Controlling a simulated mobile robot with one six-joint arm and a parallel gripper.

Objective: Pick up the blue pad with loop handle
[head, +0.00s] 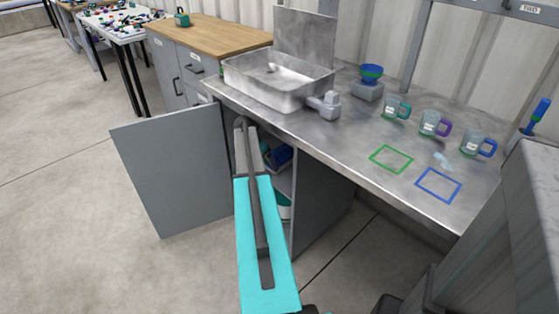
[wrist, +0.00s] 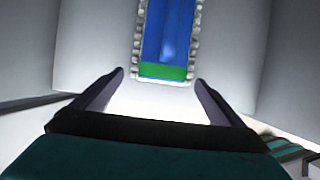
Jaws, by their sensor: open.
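A blue pad (wrist: 168,30) with a green strip along its near end and pale scalloped edges shows at the top of the wrist view. I cannot make out a loop handle on it. My gripper (wrist: 160,78) is open and empty, its two dark fingers spread, with the pad ahead of it and apart. In the head view my arm reaches into the open cabinet under the counter and my gripper is hidden. Something blue (head: 281,155) shows beside the arm inside the cabinet; I cannot tell whether it is the pad.
The cabinet door (head: 172,168) stands open at left. The cabinet's side panel (head: 322,200) is at right. Above are the steel counter (head: 330,145), a sink (head: 280,92) and several mugs. In the wrist view pale walls flank the gripper closely.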

